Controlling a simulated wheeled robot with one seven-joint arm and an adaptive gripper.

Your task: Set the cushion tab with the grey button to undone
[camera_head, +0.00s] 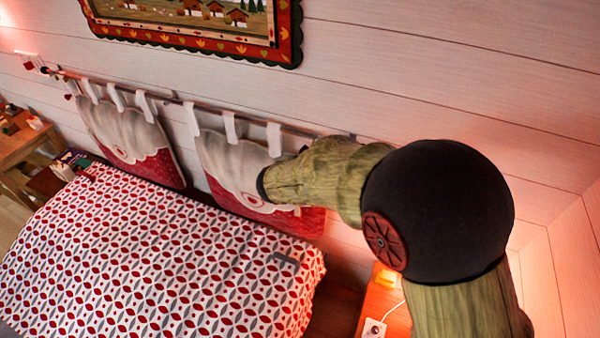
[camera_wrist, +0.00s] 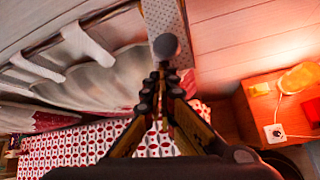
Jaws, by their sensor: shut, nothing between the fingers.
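A pale speckled tab (camera_wrist: 184,42) comes down from the top of the wrist view. A round grey button (camera_wrist: 166,46) shows in front of it. My gripper (camera_wrist: 166,74) is shut and empty, its fingertips just below the button in the picture; I cannot tell whether they touch it. I also cannot tell whether this tab is fastened. The white and red cushion (camera_head: 225,158) hangs from the wall rod (camera_head: 180,99) and also shows in the wrist view (camera_wrist: 105,82). In the head view my arm covers its right part, and my fingertips are hidden.
Another cushion (camera_head: 125,130) hangs to the left on the same rod. The patterned bed (camera_head: 150,250) lies below. A wooden nightstand (camera_wrist: 255,105) with a glowing lamp (camera_wrist: 298,78) stands at the right. A framed picture (camera_head: 200,39) hangs above.

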